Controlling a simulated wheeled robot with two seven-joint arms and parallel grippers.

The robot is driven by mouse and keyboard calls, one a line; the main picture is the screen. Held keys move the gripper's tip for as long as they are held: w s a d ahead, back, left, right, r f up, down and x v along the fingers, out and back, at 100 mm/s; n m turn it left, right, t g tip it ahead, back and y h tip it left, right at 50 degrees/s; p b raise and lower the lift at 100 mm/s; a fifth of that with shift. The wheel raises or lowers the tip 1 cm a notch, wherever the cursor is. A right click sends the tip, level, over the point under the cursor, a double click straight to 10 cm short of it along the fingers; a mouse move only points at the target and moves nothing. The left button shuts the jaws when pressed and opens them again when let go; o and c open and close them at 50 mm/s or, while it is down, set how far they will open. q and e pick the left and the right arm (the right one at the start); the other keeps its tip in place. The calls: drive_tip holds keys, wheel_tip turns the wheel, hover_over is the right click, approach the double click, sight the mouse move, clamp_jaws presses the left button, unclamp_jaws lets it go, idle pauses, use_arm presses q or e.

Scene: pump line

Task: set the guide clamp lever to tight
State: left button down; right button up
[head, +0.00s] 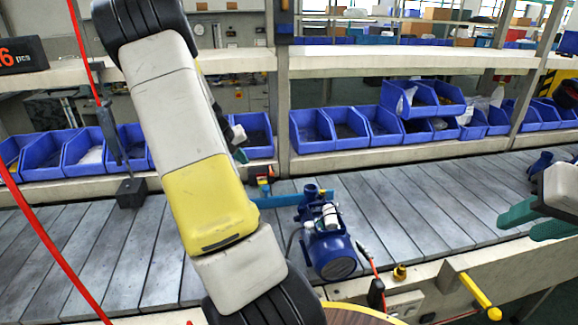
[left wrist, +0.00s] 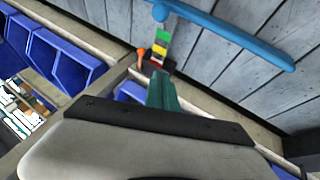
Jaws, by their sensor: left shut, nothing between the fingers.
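A blue guide bar (head: 285,201) lies above the conveyor, and it also crosses the top of the left wrist view (left wrist: 235,38). At its far side is a small clamp block with green, yellow and red patches (left wrist: 161,45). A small orange lever (left wrist: 141,55) stands beside these patches; its exact setting is hard to read. My left gripper (left wrist: 161,80) is shut and empty, its teal tips close to the red end of the block. In the head view it is mostly hidden behind my left arm (head: 240,150). My right gripper (head: 516,225) is open and empty at the right edge.
A blue pump (head: 331,252) stands on the slatted conveyor (head: 400,205) right of my left arm. Blue bins (head: 310,128) line the shelf behind. A yellow handle (head: 475,290) sits at the front edge. A red cable (head: 50,245) hangs at left.

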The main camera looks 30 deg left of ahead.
use_arm(q)
drive_tip(key=shift+f, duration=0.2)
drive_tip(key=w+f, duration=0.3)
drive_tip(key=w+d+f, duration=0.1)
drive_tip(key=w+f, duration=0.1)
drive_tip(key=f, duration=0.1)
drive_tip(key=w+d+f, duration=0.1)
drive_tip(key=w+f, duration=0.2)
drive_tip(key=shift+w+d, duration=0.15)
drive_tip(key=shift+w, duration=0.15)
drive_tip(key=shift+r, duration=0.1)
idle(0.3)
